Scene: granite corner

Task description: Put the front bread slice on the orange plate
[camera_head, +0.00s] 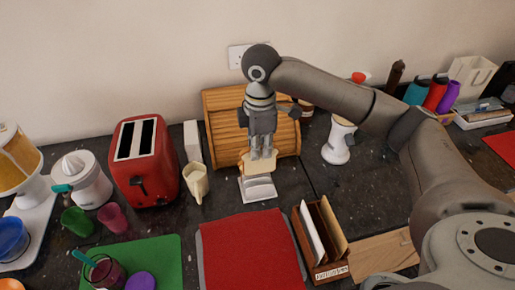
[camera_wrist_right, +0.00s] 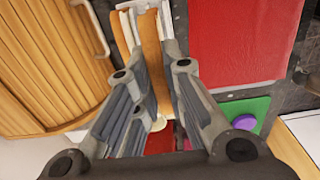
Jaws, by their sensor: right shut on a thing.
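My right gripper (camera_head: 262,155) points down in front of the wooden bread box and is shut on a bread slice (camera_head: 258,165). In the right wrist view the slice (camera_wrist_right: 152,55) shows edge-on as a tan strip between the fingers (camera_wrist_right: 165,75), beside the white rack (camera_wrist_right: 126,28). I cannot make out an orange plate; only a small orange patch (camera_head: 11,285) shows at the bottom left corner. My left gripper is not in view.
A red toaster (camera_head: 165,185) and a cream jug (camera_head: 195,182) stand left of the rack. The bread box (camera_head: 225,110) is close behind. A red mat (camera_head: 250,250) lies clear in front, with a wooden file holder (camera_head: 318,240) at its right and a green board (camera_head: 155,255) at its left.

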